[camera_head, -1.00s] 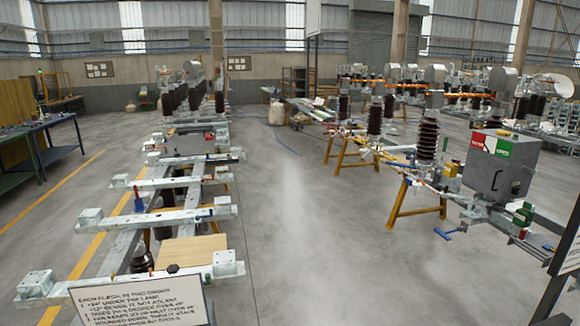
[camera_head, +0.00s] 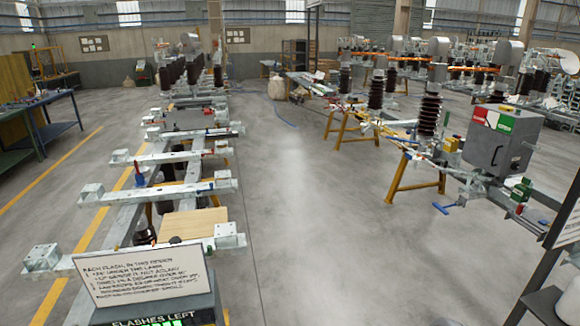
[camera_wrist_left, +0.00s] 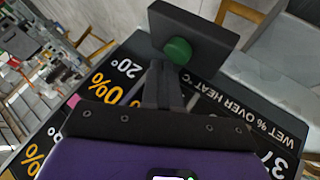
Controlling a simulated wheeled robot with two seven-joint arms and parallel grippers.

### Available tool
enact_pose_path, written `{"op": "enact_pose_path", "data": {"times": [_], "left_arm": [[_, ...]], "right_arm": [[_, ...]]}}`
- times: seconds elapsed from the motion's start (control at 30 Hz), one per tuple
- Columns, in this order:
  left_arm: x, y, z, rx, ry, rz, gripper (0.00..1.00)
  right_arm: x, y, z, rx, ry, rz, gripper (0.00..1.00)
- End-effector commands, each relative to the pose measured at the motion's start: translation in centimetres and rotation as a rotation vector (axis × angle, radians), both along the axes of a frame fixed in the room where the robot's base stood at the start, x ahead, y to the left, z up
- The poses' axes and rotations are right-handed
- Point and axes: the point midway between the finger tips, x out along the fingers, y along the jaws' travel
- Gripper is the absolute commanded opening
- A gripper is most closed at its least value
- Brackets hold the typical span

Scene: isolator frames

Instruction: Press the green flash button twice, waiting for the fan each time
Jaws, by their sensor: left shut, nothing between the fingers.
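The green button (camera_wrist_left: 178,50) is a round cap on a dark block (camera_wrist_left: 195,30) in the left wrist view. My left gripper (camera_wrist_left: 158,67) is shut and empty. Its fingertips point at the block, just left of and below the button in the picture; I cannot tell whether they touch it. The fan cannot be made out. My right gripper is not in view.
A dark panel with "WET % OVER HEAT" lettering (camera_wrist_left: 245,115) lies behind the fingers. Steel frames with insulators (camera_head: 165,185) run away on the left. A grey cabinet (camera_head: 500,138) stands at the right. The floor aisle (camera_head: 315,220) between is clear.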

Motion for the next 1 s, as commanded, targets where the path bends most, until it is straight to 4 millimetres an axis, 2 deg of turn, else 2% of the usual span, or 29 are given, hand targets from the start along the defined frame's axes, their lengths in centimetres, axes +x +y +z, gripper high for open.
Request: {"op": "enact_pose_path", "data": {"times": [1.0], "left_arm": [[0.0,0.0,-1.2,0.000,0.000,0.000,0.00]], "right_arm": [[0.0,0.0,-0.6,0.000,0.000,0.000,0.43]]}}
